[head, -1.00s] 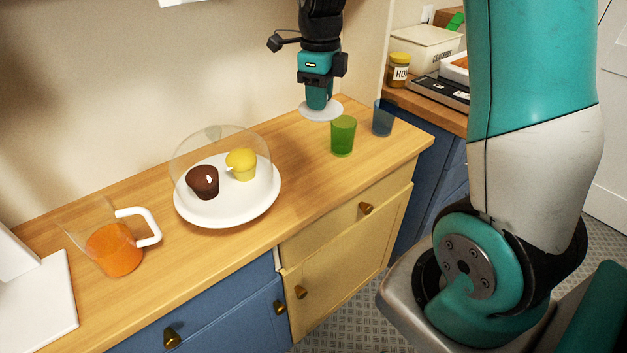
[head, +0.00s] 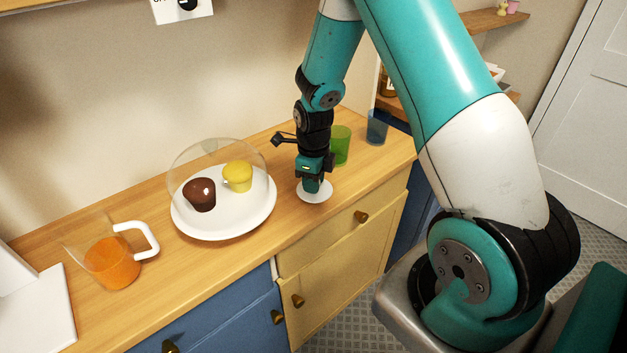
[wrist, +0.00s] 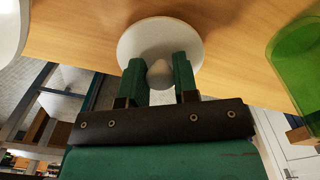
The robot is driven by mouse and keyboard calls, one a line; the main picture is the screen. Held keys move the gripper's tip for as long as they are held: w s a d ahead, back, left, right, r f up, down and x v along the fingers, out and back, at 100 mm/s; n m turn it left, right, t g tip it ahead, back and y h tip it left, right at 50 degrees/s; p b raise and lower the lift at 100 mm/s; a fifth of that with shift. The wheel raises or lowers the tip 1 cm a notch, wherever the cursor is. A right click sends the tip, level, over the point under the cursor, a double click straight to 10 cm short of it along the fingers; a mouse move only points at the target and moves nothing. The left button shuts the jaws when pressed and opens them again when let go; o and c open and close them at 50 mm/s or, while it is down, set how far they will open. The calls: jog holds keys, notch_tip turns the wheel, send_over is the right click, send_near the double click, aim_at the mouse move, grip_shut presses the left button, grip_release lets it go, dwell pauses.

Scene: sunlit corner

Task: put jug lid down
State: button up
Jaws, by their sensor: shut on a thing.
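The jug lid (head: 314,196) is a flat white disc with a knob. My gripper (head: 313,184) is shut on its knob from above, at the counter between the cake plate and the green glass. In the wrist view the green fingers of my gripper (wrist: 160,75) stand on both sides of the pale knob, and the lid (wrist: 160,38) spreads out behind it. Whether the lid touches the wood cannot be told for sure. The clear jug (head: 112,262), with orange liquid and a white handle, stands open at the left of the counter.
A white plate (head: 222,233) with a brown and a yellow muffin under a clear dome stands left of the lid. A green glass (head: 341,146) and a blue glass (head: 377,127) stand behind to the right. The wooden counter (head: 285,215) is bare around the lid, near its front edge.

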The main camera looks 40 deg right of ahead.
jog(key=shift+f, duration=0.25)
jog(key=shift+f, duration=0.2)
jog(key=o, duration=0.9)
jog(key=shift+r, duration=0.2)
